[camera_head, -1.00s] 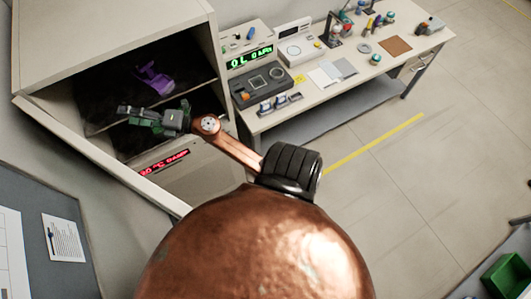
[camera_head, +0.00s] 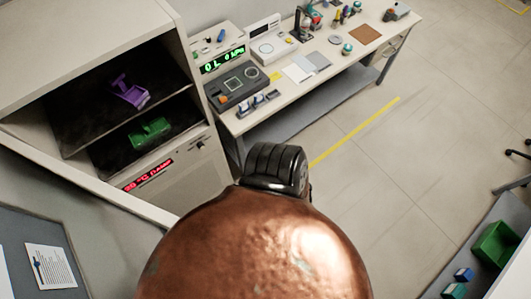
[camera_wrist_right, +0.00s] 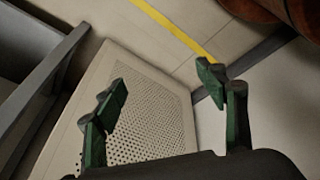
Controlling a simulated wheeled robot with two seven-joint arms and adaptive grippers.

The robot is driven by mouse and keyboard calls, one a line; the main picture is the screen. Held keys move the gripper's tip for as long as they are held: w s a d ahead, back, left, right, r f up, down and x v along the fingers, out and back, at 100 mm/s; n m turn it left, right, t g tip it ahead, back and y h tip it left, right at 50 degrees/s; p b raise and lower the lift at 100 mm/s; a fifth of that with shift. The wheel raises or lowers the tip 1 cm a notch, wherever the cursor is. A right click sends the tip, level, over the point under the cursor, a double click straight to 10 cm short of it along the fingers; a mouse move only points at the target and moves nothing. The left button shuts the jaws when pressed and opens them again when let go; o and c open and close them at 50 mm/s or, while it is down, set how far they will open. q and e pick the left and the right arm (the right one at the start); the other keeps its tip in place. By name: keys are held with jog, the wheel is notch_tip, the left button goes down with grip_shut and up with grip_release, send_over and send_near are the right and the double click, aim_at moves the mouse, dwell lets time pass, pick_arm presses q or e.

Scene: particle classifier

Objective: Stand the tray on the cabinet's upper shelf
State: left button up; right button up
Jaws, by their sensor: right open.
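The cabinet (camera_head: 110,40) stands open at the left of the head view. A purple, tray-like thing with a raised handle (camera_head: 130,92) stands on its dark upper shelf (camera_head: 85,118). A similar green thing (camera_head: 149,132) stands on the lower shelf (camera_head: 112,160). I cannot tell for sure which of them the task calls the tray. My right gripper (camera_wrist_right: 160,80) is open and empty in the right wrist view, its green fingers wide apart over a pale perforated panel (camera_wrist_right: 150,115). It is outside the head view, away from both shelf things. My left gripper is not in view.
A red display (camera_head: 148,175) is below the lower shelf. A bench (camera_head: 300,95) with several instruments stands right of the cabinet. A green bin (camera_head: 497,243) is at the lower right. The floor between, with a yellow line (camera_head: 355,132), is clear.

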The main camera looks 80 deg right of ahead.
jog(key=s+a+f+m+g, duration=0.1)
jog(key=s+a+f+g, duration=0.1)
jog(key=s, duration=0.9)
jog(key=shift+f, duration=0.55)
